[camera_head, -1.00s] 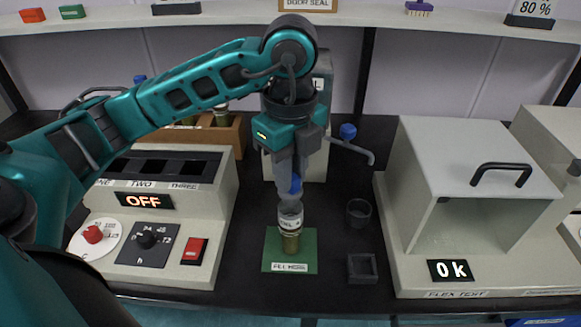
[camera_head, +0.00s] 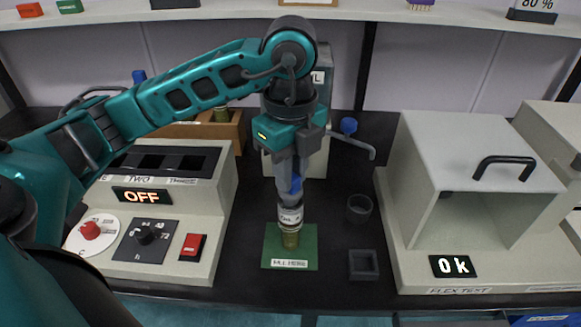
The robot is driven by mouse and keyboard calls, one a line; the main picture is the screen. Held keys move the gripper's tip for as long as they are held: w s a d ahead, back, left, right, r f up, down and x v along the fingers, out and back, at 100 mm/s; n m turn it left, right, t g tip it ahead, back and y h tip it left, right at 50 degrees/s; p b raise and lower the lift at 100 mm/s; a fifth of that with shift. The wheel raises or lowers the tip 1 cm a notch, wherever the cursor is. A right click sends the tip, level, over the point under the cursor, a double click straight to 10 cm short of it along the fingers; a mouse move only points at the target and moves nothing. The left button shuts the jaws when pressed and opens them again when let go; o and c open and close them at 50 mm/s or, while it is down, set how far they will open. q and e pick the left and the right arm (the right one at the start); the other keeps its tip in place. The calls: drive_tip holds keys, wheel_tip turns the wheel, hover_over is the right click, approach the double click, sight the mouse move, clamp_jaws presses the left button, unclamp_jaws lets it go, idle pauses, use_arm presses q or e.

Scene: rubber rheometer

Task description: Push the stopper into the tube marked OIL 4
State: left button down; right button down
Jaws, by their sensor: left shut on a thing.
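A tube (camera_head: 290,238) with a white label and amber contents stands upright on a green mat (camera_head: 307,247) labelled "FILL HERE". The label's writing is too small to read surely. My left gripper (camera_head: 296,186) points down above the tube and is shut on a blue stopper (camera_head: 296,184). The stopper is right over the tube's mouth. The fingers hide part of it, so I cannot tell how far it sits in the mouth. My right gripper is not in view.
A grey block heater (camera_head: 165,205) showing OFF stands left, a flex test box (camera_head: 440,268) right. A dark round cup (camera_head: 359,208) and a square dish (camera_head: 363,264) lie right of the mat. A wooden rack (camera_head: 236,128) and a tap (camera_head: 350,135) are behind.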

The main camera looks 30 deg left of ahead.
use_arm(q)
drive_tip(key=shift+f+b, duration=0.7)
drive_tip(key=shift+f, duration=0.3)
drive_tip(key=shift+f, duration=0.1)
drive_tip(key=c, duration=0.9)
unclamp_jaws()
wheel_tip(320, 180, up, 6)
drive_tip(key=p, duration=0.5)
drive_tip(key=shift+s, duration=0.15)
